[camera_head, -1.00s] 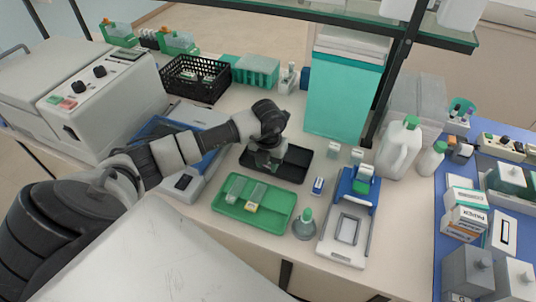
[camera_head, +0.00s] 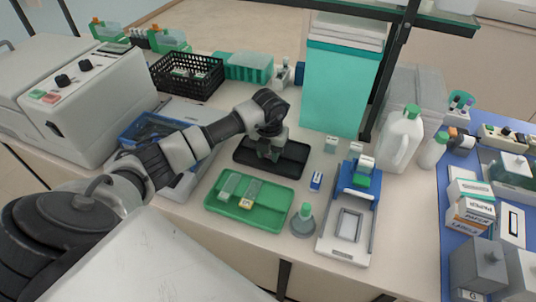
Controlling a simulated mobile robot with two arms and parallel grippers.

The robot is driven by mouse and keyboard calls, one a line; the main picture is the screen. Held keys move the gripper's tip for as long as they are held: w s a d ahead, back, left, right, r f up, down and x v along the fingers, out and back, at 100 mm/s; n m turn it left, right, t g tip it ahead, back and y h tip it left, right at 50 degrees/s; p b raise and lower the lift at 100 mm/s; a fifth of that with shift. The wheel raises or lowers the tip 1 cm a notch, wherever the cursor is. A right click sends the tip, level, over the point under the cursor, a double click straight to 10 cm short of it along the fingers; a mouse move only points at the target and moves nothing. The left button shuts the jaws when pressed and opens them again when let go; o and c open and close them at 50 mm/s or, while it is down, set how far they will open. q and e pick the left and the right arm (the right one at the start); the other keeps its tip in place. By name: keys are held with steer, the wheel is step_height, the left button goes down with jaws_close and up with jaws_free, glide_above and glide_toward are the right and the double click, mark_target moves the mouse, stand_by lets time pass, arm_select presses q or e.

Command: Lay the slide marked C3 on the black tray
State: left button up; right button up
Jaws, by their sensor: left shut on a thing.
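The black tray (camera_head: 293,163) lies on the bench behind the green tray. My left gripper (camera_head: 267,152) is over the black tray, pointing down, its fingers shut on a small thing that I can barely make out. The marking on it cannot be read, so I cannot tell whether it is the slide marked C3. The green tray (camera_head: 267,219) holds two slides, a pale greenish one (camera_head: 229,186) and one with a yellow end (camera_head: 248,195). Their markings are too small to read. My right gripper is not in view.
A conical flask (camera_head: 302,222) with a green top stands right of the green tray, near a blue-and-white device (camera_head: 345,228). A tall teal box (camera_head: 333,90) stands behind the black tray. A black basket (camera_head: 187,76) is at the back left.

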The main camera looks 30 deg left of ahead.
arm_select(q)
steer(key=shift+f, duration=0.2)
stand_by(0.6)
steer(key=o, duration=1)
step_height(320, 180, up, 11)
steer(key=shift+f+b, duration=0.1)
steer(key=shift+b, duration=1.1)
